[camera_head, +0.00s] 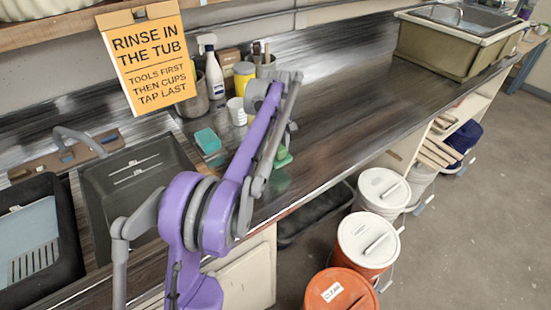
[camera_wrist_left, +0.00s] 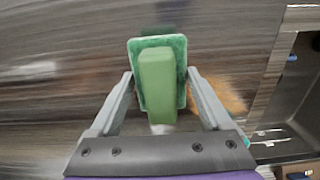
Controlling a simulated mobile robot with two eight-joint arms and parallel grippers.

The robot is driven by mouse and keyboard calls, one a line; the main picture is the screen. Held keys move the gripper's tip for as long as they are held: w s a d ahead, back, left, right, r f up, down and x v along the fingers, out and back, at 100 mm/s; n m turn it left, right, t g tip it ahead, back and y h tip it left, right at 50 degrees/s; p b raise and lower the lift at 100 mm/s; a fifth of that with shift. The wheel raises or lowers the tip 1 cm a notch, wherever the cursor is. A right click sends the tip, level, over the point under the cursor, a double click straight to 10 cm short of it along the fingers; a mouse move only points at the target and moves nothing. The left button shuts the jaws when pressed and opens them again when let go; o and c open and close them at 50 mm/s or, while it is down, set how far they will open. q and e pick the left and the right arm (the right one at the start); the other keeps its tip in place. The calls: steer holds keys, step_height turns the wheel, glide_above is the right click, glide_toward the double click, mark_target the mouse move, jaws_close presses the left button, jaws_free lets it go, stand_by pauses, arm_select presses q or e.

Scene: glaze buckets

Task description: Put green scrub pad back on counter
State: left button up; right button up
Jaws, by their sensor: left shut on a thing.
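The green scrub pad (camera_wrist_left: 160,82) is held between the two grey fingers of my left gripper (camera_wrist_left: 160,78) in the left wrist view. It has a lighter green block-shaped handle on a darker textured pad. In the head view a bit of the green pad (camera_head: 284,158) shows below my left gripper (camera_head: 282,148), mostly hidden behind the arm. The dark streaked counter (camera_head: 340,110) lies beneath, with a green reflection on it. The exact gap between pad and counter cannot be told. My right gripper is not in view.
A teal sponge (camera_head: 208,140), a white bottle (camera_head: 214,75), a yellow-labelled jar (camera_head: 243,75) and a white cup (camera_head: 236,110) stand left of the gripper. A dark sink (camera_head: 135,175) is further left. The counter to the right is clear up to an olive tub (camera_head: 440,48).

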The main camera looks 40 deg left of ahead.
mark_target(276, 158)
arm_select(q)
steer(key=shift+f, duration=1.9)
steer(key=o, duration=1)
step_height(276, 158, up, 11)
steer(key=shift+r+p, duration=0.2)
steer(key=shift+p, duration=0.3)
steer(key=shift+r, duration=0.35)
steer(key=s+d+m+t, duration=0.1)
steer(key=s+d+m, duration=0.3)
steer(key=d, duration=0.5)
steer(key=s+d+f+m+t, duration=0.2)
steer(key=s+d+f+m, duration=0.3)
steer(key=s, duration=0.6)
steer(key=s+d+f+m+t, duration=0.2)
steer(key=s+d+f+m, duration=0.3)
steer(key=s+d+f, duration=0.5)
steer(key=shift+s+f+m, duration=0.35)
steer(key=shift+m, duration=0.05)
